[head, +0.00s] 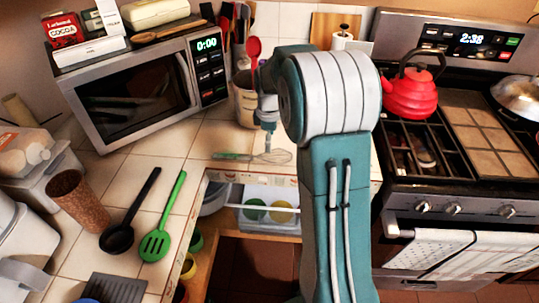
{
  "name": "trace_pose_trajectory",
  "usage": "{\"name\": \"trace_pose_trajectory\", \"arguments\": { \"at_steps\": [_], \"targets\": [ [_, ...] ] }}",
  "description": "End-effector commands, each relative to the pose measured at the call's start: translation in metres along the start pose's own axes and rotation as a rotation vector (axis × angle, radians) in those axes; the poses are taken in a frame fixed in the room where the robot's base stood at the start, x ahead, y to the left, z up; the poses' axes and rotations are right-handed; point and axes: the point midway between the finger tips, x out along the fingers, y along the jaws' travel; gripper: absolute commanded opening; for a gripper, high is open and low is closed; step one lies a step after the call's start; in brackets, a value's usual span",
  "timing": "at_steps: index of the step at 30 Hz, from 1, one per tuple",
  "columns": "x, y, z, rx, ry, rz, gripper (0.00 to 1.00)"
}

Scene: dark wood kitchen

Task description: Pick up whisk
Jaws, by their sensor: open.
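The whisk (272,156) lies on the tiled counter near its front edge, in the middle of the head view. Its wire loops point right and its green-tinted handle points left. My gripper (268,146) points down just above the whisk, near where the handle meets the wires. It is open, small in the picture, and I cannot tell whether its fingers touch the whisk. My arm hides the counter to the right of the whisk.
A utensil crock (246,100) stands close behind my gripper, beside the microwave (145,88). A black ladle (118,238) and a green slotted spatula (156,243) lie at left. The stove with a red kettle (411,94) is at right.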

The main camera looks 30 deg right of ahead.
Motion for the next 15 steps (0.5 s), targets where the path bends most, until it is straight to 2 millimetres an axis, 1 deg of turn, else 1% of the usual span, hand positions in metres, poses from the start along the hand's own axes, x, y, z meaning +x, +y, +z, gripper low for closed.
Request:
{"name": "trace_pose_trajectory", "arguments": {
  "at_steps": [1,5,12,15],
  "targets": [
    [0.006,-0.001,0.000,-0.001,-0.001,-0.002,0.93],
    [0.015,-0.001,0.000,0.000,-0.001,-0.001,0.93],
    [0.051,-0.005,0.004,0.000,-0.001,-0.003,0.93],
    [0.060,-0.004,0.004,0.000,-0.001,-0.002,0.93]
  ]
}}
